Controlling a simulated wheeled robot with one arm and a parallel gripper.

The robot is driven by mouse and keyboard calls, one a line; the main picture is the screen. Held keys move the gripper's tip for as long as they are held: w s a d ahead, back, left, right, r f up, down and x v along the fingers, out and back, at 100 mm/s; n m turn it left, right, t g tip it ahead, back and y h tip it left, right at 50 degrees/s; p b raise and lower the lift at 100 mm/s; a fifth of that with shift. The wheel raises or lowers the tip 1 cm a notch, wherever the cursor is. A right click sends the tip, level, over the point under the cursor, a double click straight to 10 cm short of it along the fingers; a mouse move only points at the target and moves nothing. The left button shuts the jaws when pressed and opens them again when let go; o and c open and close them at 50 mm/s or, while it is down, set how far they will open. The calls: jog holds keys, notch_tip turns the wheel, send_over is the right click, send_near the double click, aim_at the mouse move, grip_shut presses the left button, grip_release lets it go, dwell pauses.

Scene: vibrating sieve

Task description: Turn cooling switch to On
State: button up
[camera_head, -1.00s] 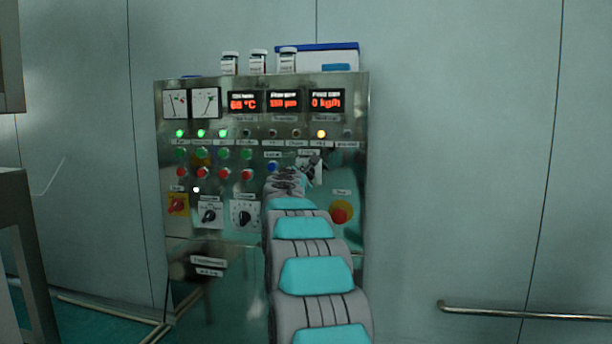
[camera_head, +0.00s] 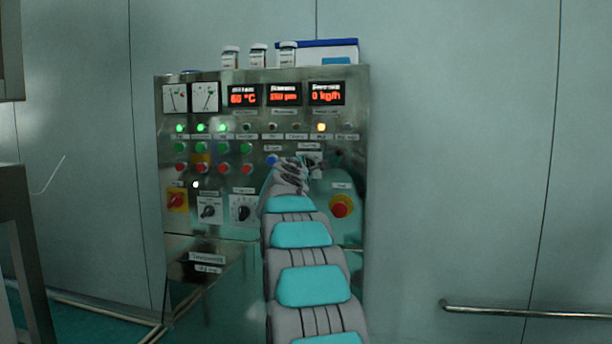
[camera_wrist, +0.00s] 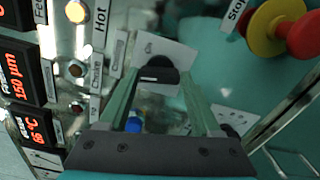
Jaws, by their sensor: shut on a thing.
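The cooling switch (camera_wrist: 158,70) is a black rotary knob on a white plate (camera_wrist: 172,50) with a label beside it reading "Cooling". In the wrist view my gripper (camera_wrist: 158,78) has its two greenish fingers on either side of the knob, shut on it. A short pale mark shows on the knob; the setting it stands at cannot be read. In the head view my arm's end hides the switch and the fingers; only the top of the white plate (camera_head: 309,158) shows.
The steel control panel (camera_head: 262,205) carries several lamps, buttons and displays. A red and yellow stop button (camera_head: 341,206) is at its right; it also shows in the wrist view (camera_wrist: 300,35). A blue button (camera_wrist: 135,122) lies below the knob in the wrist view.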

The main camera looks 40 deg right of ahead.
jog(key=shift+f+m+b, duration=0.2)
jog(key=shift+m+b, duration=1.5)
jog(key=shift+m, duration=1.15)
jog(key=shift+f+m+b, duration=0.15)
jog(key=shift+m+b, duration=1.55)
jog(key=shift+m, duration=1.45)
jog(key=o, duration=1.4)
jog(key=shift+r, duration=0.1)
